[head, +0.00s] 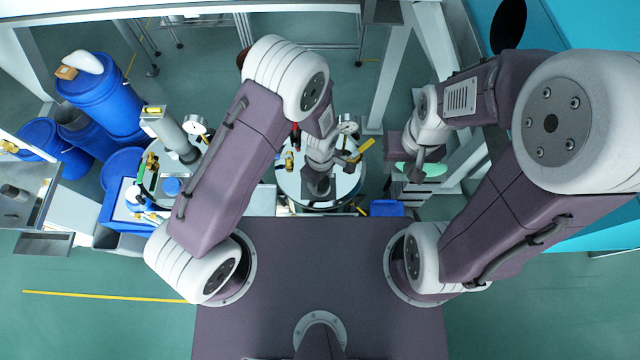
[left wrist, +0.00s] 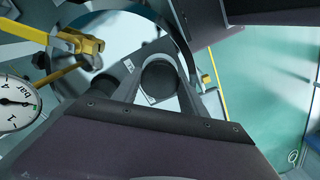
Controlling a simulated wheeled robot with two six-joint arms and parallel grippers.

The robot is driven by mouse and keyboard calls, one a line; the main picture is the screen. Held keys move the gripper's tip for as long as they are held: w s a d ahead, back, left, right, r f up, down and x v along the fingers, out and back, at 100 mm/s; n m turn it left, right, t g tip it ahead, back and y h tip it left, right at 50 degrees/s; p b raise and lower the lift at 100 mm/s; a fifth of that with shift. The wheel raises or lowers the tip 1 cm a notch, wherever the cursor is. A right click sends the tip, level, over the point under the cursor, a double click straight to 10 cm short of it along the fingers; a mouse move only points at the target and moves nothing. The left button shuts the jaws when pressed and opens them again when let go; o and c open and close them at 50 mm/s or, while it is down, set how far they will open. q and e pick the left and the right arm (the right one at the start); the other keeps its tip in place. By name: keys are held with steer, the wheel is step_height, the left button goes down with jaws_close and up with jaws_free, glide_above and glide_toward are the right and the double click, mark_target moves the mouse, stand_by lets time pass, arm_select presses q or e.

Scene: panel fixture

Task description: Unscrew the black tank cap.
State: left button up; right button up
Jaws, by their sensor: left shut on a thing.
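The black tank cap (left wrist: 160,78) shows as a dark round top in the left wrist view. My left gripper (head: 318,184) reaches down over a shiny round tank lid (head: 346,186) in the head view and mostly hides the cap there. In the left wrist view its two grey fingers lie on either side of the cap, shut on it. The cap's lower side and thread are hidden. My right gripper (head: 414,172) hangs to the right of the tank, above a pale green disc (head: 432,170); its jaw opening is too small to tell.
A pressure gauge (head: 347,125) and a yellow handle (head: 361,151) stand close to my left gripper. A yellow valve (left wrist: 78,42) is near the fingers. A second fitted tank (head: 172,186) and blue drums (head: 103,95) stand at the left. Frame posts rise behind.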

mark_target(321, 182)
arm_select(q)
steer(key=shift+r+p, duration=2.1)
steer(key=shift+r, duration=0.5)
steer(key=shift+f, duration=0.1)
